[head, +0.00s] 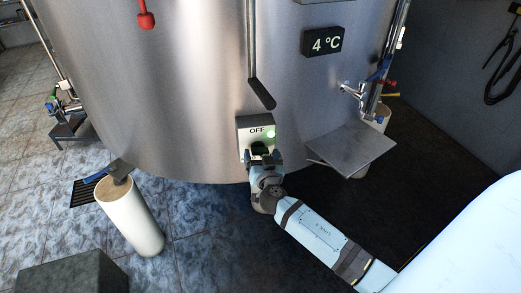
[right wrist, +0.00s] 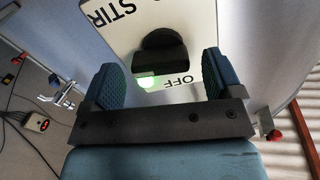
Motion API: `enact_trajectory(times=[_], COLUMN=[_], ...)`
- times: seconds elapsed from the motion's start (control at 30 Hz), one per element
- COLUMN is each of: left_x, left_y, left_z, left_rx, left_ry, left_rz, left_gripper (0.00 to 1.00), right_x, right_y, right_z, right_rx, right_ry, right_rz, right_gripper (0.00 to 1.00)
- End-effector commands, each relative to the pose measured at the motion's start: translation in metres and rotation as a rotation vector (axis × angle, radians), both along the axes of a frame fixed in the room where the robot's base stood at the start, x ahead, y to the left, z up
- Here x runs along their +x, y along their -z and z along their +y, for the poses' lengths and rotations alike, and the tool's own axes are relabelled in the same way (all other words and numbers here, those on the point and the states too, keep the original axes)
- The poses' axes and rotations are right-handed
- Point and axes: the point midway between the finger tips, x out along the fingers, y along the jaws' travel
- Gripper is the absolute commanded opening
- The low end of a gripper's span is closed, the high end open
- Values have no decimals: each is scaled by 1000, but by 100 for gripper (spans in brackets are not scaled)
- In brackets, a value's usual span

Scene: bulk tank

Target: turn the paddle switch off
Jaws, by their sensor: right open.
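The switch box (head: 244,137) is a pale plate low on the steel tank (head: 165,110), marked OFF, with a lit green lamp (head: 271,134). In the right wrist view the plate (right wrist: 114,20) also reads STIR, and the green lamp (right wrist: 148,82) glows beside the OFF label. The dark paddle (right wrist: 163,45) sits in the middle of the plate. My right gripper (head: 263,157) is open and empty in front of the box, hiding its lower part in the head view. In the wrist view its fingers (right wrist: 162,76) stand on either side of the paddle, apart from it. My left gripper is out of view.
A black-handled lever (head: 262,94) hangs above the box, left of a 4 °C display (head: 323,41). A metal shelf (head: 351,149) and tap (head: 354,91) are to the right. A pale cylinder (head: 131,217) stands at the left, near a dark block (head: 72,275).

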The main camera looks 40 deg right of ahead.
Motion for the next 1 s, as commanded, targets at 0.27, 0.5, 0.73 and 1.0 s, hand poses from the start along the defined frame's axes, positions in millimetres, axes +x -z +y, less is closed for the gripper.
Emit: enact_trajectory(times=[0.27, 0.5, 0.73, 1.0], left_x=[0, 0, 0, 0], left_y=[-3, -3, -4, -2], left_z=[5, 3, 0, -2], left_rx=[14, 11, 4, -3], left_ry=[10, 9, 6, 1], left_rz=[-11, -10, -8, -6], left_gripper=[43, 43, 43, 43], right_x=[17, 17, 17, 17], right_y=[0, 1, 1, 1], right_z=[-7, -7, -7, -7], right_rx=[1, 1, 1, -21], right_ry=[0, 0, 0, 0], right_rz=[1, 1, 1, 10], right_gripper=[85, 83, 36, 36])
